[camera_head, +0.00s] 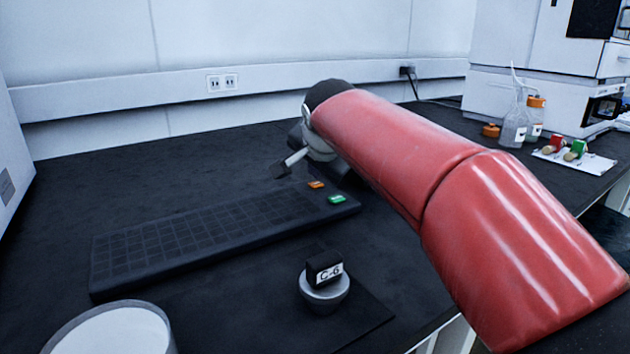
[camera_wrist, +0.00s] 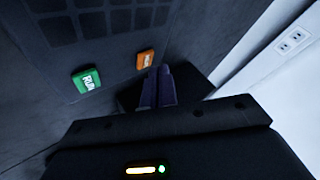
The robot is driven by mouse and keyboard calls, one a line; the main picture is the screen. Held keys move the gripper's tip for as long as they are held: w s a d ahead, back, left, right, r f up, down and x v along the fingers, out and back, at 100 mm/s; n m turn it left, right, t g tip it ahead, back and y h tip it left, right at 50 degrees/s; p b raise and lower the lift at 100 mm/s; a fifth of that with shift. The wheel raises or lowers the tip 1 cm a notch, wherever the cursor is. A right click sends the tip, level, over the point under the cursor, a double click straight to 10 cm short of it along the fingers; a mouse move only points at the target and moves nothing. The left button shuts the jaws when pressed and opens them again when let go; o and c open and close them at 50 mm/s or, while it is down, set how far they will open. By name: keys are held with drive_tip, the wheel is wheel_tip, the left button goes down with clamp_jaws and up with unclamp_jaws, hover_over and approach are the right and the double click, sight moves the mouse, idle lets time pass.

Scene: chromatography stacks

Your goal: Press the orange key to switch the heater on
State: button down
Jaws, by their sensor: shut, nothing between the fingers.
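The orange key (camera_head: 317,185) is a small raised block at the right end of the black keyboard (camera_head: 200,232). The green key (camera_head: 337,199) lies just in front of it. In the wrist view the orange key (camera_wrist: 145,59) is near the top middle, and the green key (camera_wrist: 87,81), marked RUN, is to its left. My gripper (camera_wrist: 162,72) is shut and empty, with its fingertips close beside the orange key. I cannot tell whether they touch it. In the head view my red arm reaches over from the right and partly hides the gripper.
A container labelled C-6 (camera_head: 323,285) stands on a dark mat in front of the keyboard. A white round vessel (camera_head: 115,330) is at the front left. Bottles (camera_head: 515,125) and a white card with coloured vials (camera_head: 590,162) are at the right. The bench left of the keyboard is clear.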

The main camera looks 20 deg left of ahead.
sight(316, 186)
wheel_tip(316, 186, up, 6)
drive_tip(key=p, duration=0.5)
idle(0.4)
